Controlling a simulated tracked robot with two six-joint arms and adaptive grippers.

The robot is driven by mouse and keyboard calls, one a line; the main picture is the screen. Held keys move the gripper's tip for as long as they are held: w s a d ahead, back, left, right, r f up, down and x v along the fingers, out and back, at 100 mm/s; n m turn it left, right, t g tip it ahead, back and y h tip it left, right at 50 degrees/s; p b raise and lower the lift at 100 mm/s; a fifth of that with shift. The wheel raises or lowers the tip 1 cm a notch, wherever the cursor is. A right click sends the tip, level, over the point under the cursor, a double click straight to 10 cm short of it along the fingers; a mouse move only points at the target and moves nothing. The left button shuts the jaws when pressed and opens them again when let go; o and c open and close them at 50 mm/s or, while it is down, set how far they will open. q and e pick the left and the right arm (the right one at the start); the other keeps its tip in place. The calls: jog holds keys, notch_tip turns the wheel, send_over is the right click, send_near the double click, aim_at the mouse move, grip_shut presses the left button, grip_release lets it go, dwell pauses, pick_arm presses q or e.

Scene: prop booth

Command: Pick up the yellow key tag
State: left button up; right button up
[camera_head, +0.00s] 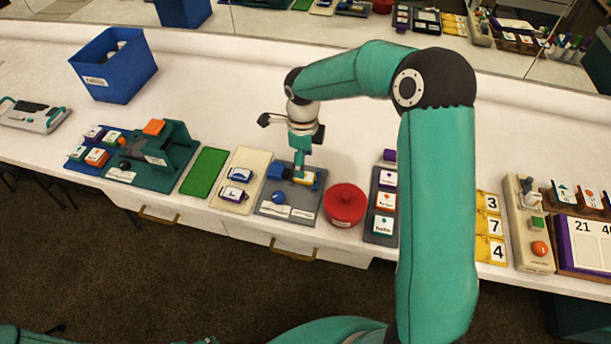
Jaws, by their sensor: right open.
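The yellow key tag (308,180), with a pale label, lies at the upper part of a grey board (303,210) on the white counter. My right gripper (299,176) points down at the tag, with its open fingers at the tag's left part. The fingers hide some of the tag, and I cannot tell whether they touch it. My left gripper does not show.
Blue pieces sit left of the tag on the grey board. A cream board (243,170) with tags is to the left, and a red round pot (345,203) is close on the right. A blue bin (113,78) stands at the back left. The counter behind is mostly clear.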

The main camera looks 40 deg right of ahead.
aim_at(308, 178)
notch_tip(308, 178, down, 4)
jog(key=shift+f+p, duration=0.25)
jog(key=shift+p, duration=0.5)
jog(key=shift+f, duration=0.45)
jog(key=c, duration=1.2)
jog(key=shift+r, duration=0.1)
